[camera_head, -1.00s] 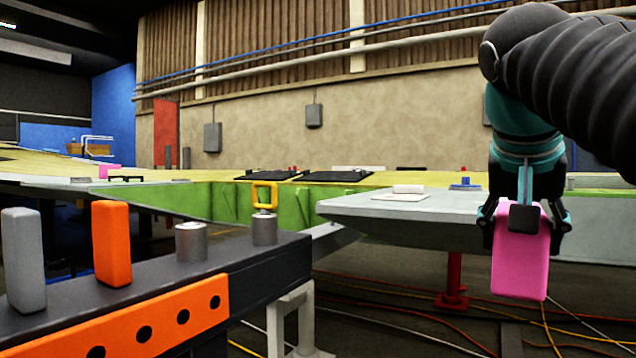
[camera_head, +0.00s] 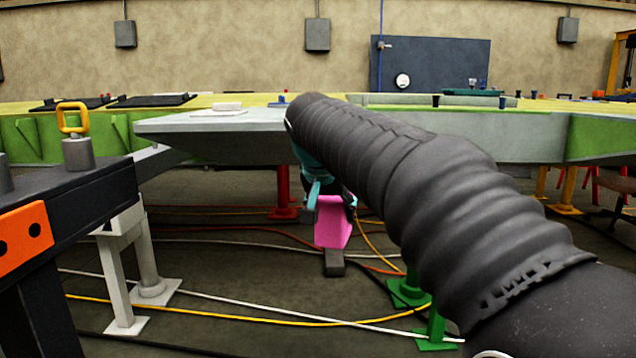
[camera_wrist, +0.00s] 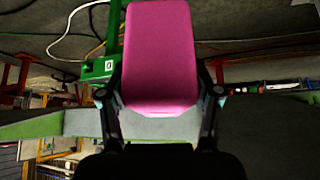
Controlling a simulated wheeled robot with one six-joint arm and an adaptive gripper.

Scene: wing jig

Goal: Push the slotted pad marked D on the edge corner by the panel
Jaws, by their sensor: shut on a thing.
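A pink block-shaped pad (camera_head: 332,222) hangs below the end of my arm in the head view. It also fills the upper middle of the wrist view (camera_wrist: 159,55). My gripper (camera_wrist: 160,105) is shut on it, with one finger on each side. No letter or slot shows on its visible faces. In the head view my arm hides most of the gripper (camera_head: 328,198). The grey wing edge (camera_head: 220,128) runs behind and above the pad, which is apart from it. Which corner and panel are meant, I cannot tell.
A dark bench (camera_head: 95,195) with an orange side plate (camera_head: 25,240) stands at the left, carrying a yellow-ringed grey cylinder (camera_head: 77,150). A red post (camera_head: 284,195) and a green stand (camera_head: 408,290) are under the wing. Cables cross the floor.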

